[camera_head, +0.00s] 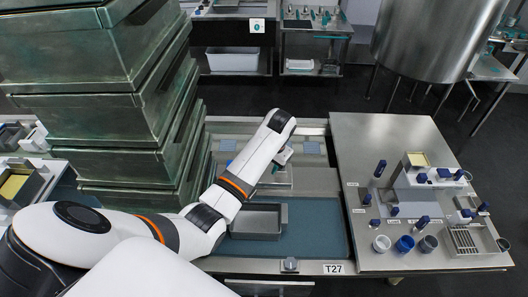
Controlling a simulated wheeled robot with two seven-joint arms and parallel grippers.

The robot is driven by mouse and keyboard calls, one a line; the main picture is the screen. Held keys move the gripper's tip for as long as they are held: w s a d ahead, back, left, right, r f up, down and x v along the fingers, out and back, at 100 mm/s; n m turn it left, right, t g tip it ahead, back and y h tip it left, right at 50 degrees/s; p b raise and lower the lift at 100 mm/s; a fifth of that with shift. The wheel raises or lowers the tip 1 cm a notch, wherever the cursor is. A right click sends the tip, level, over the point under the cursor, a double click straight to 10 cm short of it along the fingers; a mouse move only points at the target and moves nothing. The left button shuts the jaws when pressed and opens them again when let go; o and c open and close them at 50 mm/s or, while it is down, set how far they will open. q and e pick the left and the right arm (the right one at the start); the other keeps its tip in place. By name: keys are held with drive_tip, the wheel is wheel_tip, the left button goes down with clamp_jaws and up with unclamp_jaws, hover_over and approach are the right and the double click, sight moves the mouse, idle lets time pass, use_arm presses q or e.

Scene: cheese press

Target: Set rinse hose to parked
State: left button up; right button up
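I cannot make out the rinse hose or its parking place in the head view; it may be hidden or too small to tell. My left arm comes in from the left and reaches over the middle of the workbench. My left gripper (279,163) hangs below the dark end of that arm, over the back part of the bench. It is small and partly covered by my own arm, so I cannot see whether its fingers are apart or hold something. My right gripper is not in view.
A tall stack of greenish metal boxes (85,115) stands left of my arm. A grey metal tray (256,234) lies on the blue bench surface (318,215). A steel table (380,140) at right carries blue-handled tools and several cups. A large steel vat (435,40) stands behind.

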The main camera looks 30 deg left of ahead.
use_arm(q)
drive_tip(key=w+a+r, duration=0.3)
drive_tip(key=w+r, duration=0.2)
drive_tip(key=r, duration=0.3)
drive_tip(key=shift+n+g, duration=0.3)
drive_tip(key=shift+n, duration=0.1)
drive_tip(key=x, duration=0.8)
drive_tip(key=p+x, duration=0.1)
drive_tip(key=x, duration=0.3)
drive_tip(key=shift+d+f, duration=0.1)
drive_tip(key=shift+d, duration=0.2)
clamp_jaws()
